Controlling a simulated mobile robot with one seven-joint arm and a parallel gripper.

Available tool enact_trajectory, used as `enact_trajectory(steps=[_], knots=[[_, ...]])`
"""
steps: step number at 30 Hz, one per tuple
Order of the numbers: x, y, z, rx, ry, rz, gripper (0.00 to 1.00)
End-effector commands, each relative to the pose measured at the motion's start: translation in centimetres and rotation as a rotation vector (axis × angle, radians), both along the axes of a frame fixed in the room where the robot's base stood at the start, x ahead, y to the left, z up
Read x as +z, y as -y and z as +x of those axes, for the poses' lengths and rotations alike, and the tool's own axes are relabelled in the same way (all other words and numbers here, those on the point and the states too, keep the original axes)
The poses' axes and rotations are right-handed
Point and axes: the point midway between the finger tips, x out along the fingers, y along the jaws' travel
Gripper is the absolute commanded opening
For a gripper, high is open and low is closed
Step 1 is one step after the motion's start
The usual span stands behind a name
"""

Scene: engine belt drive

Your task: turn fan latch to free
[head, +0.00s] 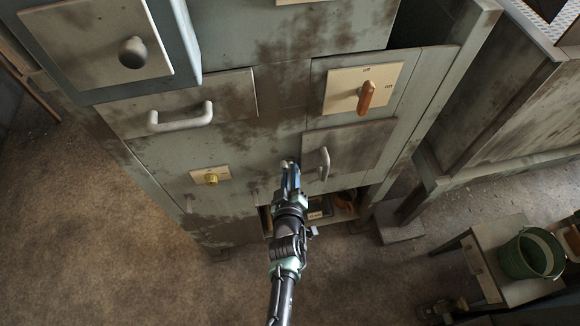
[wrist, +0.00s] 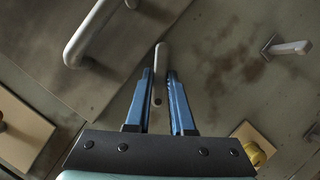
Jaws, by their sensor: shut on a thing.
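A slim light-grey lever (wrist: 161,54), which I take to be the fan latch, stands between the fingertips of my gripper (wrist: 159,74) in the wrist view. The blue fingers are shut on it, one on each side, and part of it runs down between them. In the head view my gripper (head: 289,170) reaches up to the lower cabinet front, left of a small door's handle. There the fingers mostly hide the lever, and I cannot read its setting.
The door handle (head: 325,163) is close on the right; it also shows in the wrist view (wrist: 90,34). A brass knob (head: 211,178) is to the left. An orange rotary switch (head: 366,96) is above. A low open compartment (head: 318,215) is below. Another grey lever (wrist: 288,47) shows at the wrist view's right.

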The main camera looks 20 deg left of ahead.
Motion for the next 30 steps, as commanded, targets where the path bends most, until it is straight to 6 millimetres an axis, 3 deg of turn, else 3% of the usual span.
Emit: enact_trajectory(steps=[2,18,30], knots=[[0.77,0.12,0.08,-0.001,-0.026,0.034,0.0],[0.32,0.44,0.31,-0.001,-0.253,0.371,0.0],[0.19,0.46,0.33,-0.001,-0.342,0.504,0.0]])
